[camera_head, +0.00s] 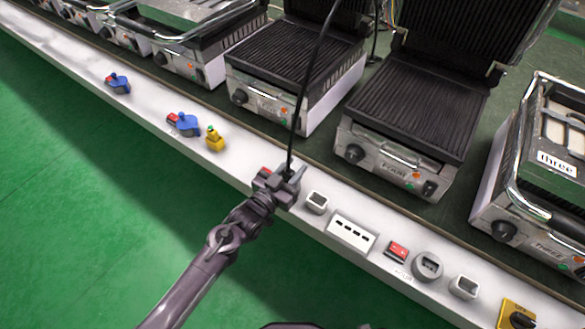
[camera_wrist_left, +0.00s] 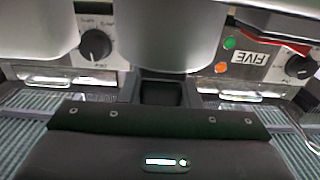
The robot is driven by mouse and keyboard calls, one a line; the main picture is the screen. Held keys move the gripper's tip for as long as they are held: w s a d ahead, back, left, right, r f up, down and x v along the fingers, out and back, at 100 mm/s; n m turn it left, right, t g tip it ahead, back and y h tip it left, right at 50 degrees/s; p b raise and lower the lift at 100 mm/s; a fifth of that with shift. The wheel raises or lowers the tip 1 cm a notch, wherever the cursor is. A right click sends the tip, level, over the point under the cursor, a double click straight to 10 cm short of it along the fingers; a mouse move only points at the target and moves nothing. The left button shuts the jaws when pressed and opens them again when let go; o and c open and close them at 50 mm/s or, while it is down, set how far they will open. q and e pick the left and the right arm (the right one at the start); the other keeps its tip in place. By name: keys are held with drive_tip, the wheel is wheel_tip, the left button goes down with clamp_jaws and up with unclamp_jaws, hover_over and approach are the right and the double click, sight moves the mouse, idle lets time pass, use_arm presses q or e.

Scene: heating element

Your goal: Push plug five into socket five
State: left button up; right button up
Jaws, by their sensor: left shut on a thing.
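My left gripper (camera_head: 285,185) is at the white ledge, in front of the grills. It is shut on a plug, which the fingers mostly hide; a black cable (camera_head: 305,90) rises from it. In the left wrist view a dark block (camera_wrist_left: 160,92), probably the plug, shows between the grey fingers. Socket five cannot be made out; the ledge under the gripper is hidden, so I cannot tell whether the plug touches a socket. A FIVE label (camera_wrist_left: 250,57) shows upside down on a grill front in the left wrist view. My right gripper is not in view.
Right of the gripper on the ledge are a square grey socket (camera_head: 317,201), a white slotted panel (camera_head: 352,235), a red switch (camera_head: 397,250) and a round grey socket (camera_head: 428,266). Left are blue connectors (camera_head: 185,123) and a yellow one (camera_head: 215,138). Grills (camera_head: 410,115) stand behind.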

sight(286, 179)
use_arm(q)
drive_tip(key=shift+s+a+f+b, duration=0.1)
drive_tip(key=shift+f+b, duration=0.6)
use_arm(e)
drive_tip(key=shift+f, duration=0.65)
